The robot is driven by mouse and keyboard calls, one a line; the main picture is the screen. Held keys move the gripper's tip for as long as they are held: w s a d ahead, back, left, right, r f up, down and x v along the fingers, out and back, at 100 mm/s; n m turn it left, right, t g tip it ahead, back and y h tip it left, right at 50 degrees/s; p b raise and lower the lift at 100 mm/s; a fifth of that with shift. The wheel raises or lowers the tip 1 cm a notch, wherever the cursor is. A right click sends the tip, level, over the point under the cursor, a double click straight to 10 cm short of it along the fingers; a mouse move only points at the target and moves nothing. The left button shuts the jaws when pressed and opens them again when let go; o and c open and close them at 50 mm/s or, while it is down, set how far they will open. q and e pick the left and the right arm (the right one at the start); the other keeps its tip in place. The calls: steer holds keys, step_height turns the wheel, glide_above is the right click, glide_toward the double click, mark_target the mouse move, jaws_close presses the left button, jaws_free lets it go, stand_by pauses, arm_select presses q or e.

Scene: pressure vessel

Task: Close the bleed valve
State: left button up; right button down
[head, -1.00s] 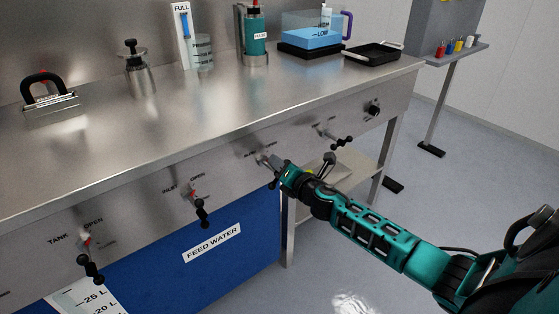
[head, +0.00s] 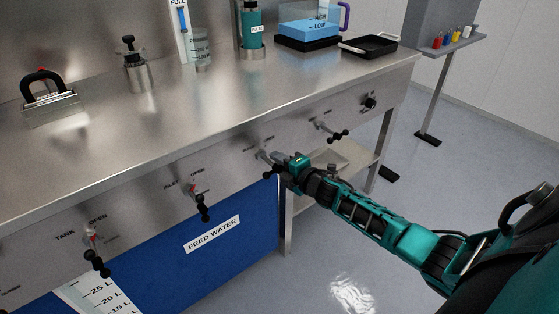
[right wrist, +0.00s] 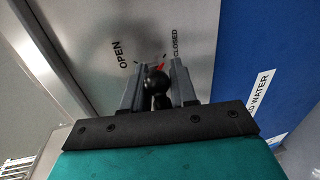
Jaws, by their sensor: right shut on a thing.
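In the right wrist view my right gripper (right wrist: 158,88) is shut on the black ball-ended handle (right wrist: 156,82), with one grey finger on each side. OPEN is printed left of the handle and CLOSED right of it. A red mark shows beside the handle, partly hidden, so the pointer's exact position is unclear. My left gripper is out of view.
Other valves with black handles line the same panel, including the inlet valve (head: 199,202), the tank valve (head: 95,253) and one further right (head: 331,130). A blue feed water tank (head: 225,250) stands below. A lower shelf (head: 345,158) lies behind my arm.

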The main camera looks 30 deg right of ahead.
steer(key=shift+s+f, duration=0.1)
steer(key=shift+f, duration=0.1)
stand_by(0.3)
steer(key=c, duration=1.1)
jaws_free()
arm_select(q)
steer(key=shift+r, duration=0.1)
arm_select(e)
steer(key=shift+r, duration=0.15)
arm_select(q)
steer(key=p, duration=0.1)
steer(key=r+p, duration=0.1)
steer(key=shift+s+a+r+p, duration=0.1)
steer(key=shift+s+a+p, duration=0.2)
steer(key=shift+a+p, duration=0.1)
arm_select(e)
steer(key=v, duration=1.3)
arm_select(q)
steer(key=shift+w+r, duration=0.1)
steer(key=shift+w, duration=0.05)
